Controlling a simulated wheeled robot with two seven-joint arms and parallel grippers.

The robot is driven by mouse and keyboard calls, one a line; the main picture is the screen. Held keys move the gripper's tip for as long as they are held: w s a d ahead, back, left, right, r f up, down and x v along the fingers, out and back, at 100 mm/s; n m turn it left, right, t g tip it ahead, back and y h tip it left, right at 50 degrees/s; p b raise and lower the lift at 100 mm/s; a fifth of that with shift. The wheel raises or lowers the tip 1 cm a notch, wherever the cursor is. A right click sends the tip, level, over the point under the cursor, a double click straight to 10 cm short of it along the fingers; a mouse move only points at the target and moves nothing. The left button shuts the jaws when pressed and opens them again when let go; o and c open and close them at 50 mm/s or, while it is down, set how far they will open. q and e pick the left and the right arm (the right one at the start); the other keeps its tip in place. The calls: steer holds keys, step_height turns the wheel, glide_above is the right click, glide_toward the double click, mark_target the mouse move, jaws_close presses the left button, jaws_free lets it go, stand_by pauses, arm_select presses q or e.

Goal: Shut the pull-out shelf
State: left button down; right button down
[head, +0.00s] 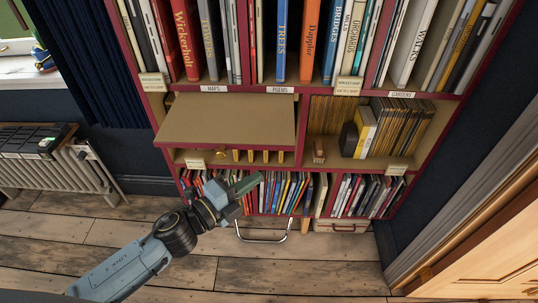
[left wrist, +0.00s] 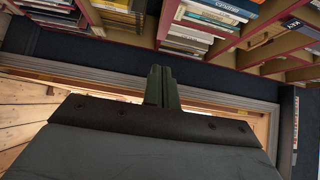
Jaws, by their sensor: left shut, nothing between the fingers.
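My left gripper (head: 256,180) is in front of the bookcase, low and to the right of the board's middle in the picture. Its fingers are shut and empty, and appear apart from the board. The shut fingers also show in the left wrist view (left wrist: 161,85). My right gripper is in neither view.
Books fill the upper shelves, and thin books (head: 275,192) fill the bottom row. A metal handle (head: 262,232) projects low in front. A radiator (head: 60,168) stands at the left, a wooden door (head: 480,255) at the right. The plank floor (head: 310,272) in front is clear.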

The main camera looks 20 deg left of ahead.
mark_target(281, 149)
arm_select(q)
steer(key=w, duration=0.2)
steer(key=w+d, duration=0.1)
steer(key=w, duration=0.2)
steer(key=w+d, duration=0.1)
steer(key=w, duration=0.1)
steer(key=shift+w, duration=0.8)
steer(key=shift+a, duration=0.1)
